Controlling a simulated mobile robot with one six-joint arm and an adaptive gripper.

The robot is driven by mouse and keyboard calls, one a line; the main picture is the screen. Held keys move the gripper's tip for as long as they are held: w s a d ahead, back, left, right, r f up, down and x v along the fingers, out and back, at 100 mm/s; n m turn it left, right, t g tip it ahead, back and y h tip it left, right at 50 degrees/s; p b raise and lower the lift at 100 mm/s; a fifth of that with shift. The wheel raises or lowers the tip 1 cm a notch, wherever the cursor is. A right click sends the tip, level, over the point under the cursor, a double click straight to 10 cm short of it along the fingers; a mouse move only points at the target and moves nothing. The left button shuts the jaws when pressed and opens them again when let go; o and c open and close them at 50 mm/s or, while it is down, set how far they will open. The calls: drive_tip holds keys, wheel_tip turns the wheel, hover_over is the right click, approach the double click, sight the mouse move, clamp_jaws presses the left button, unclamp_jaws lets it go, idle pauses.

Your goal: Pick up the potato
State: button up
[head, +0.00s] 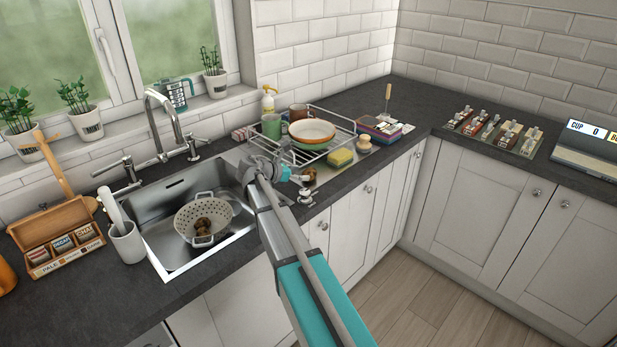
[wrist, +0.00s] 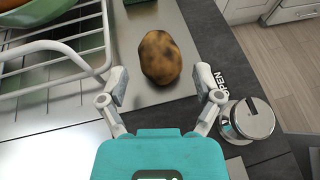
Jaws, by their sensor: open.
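The potato (wrist: 168,58) is brown with dark patches and lies on the steel drainer surface. In the wrist view it sits just beyond and between the tips of my gripper (wrist: 161,78). My gripper is open and empty, one finger to each side, with no clear contact on the potato. In the head view the potato (head: 310,173) is small and partly hidden by my gripper (head: 301,178), at the drainer near the worktop's front edge.
A metal cylinder (wrist: 250,121) stands close by my right finger. A white wire rack (wrist: 55,75) with dishes is at left. A yellow-green sponge (head: 341,158) lies behind. The sink holds a colander (head: 183,222) with brown lumps inside.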

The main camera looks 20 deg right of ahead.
sight(304, 173)
drive_tip(key=shift+b+x, duration=0.75)
drive_tip(key=shift+x, duration=1.3)
drive_tip(key=shift+w+f, duration=0.1)
drive_tip(key=shift+c, duration=0.3)
drive_tip(key=c, duration=0.9)
